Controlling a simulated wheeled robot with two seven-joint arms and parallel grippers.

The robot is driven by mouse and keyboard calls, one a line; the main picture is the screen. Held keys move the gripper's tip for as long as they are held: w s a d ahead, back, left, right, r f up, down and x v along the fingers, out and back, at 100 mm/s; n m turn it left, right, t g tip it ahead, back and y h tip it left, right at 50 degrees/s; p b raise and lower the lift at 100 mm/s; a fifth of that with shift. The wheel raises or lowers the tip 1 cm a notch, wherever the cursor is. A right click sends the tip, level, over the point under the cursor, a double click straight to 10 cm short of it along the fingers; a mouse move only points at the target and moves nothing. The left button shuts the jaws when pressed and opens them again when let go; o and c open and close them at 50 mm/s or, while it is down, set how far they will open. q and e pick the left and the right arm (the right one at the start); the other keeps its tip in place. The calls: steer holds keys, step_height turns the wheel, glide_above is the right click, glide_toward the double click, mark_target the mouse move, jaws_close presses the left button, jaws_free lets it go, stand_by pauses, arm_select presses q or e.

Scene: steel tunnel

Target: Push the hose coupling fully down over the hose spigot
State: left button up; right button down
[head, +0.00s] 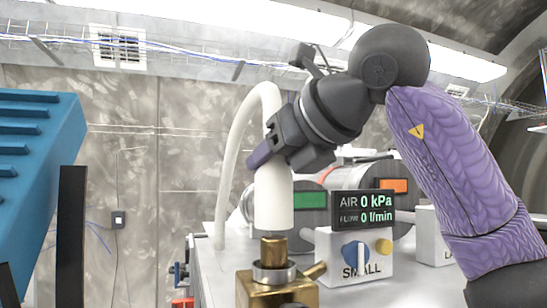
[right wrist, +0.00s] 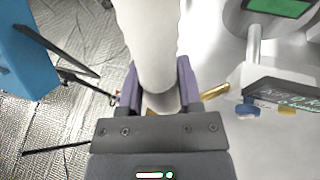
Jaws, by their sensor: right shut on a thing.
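The white hose coupling (head: 273,205) hangs upright at the end of a pale arched hose (head: 233,140). My right gripper (head: 268,152) is shut on its upper part; in the right wrist view, the fingers (right wrist: 160,92) stand on both sides of the white tube (right wrist: 147,40). The brass hose spigot (head: 273,248) rises from a brass block (head: 262,292) with a steel ring (head: 274,272) around its base. The coupling's lower end is right above the spigot's top, roughly in line; I cannot tell whether they touch. Most of the spigot shows bare. My left gripper is not in view.
A white box marked SMALL (head: 350,262) with blue and yellow knobs stands right of the brass block. A display (head: 364,209) reads 0 kPa and 0 l/min. A blue slotted object (head: 38,140) and a black upright bar (head: 71,235) stand at the left.

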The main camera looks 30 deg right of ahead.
mark_target(284, 179)
steer(key=shift+f+b, duration=1.4)
steer(key=shift+f, duration=0.1)
steer(key=shift+f, duration=0.1)
steer(key=shift+s+a+f+b, duration=0.1)
steer(key=shift+s+f+b, duration=0.1)
steer(key=shift+b, duration=0.1)
steer(key=shift+r, duration=0.1)
steer(key=shift+w+r+p, duration=0.2)
steer(key=shift+r+p, duration=0.5)
steer(key=shift+p, duration=0.1)
steer(key=shift+r+p, duration=0.75)
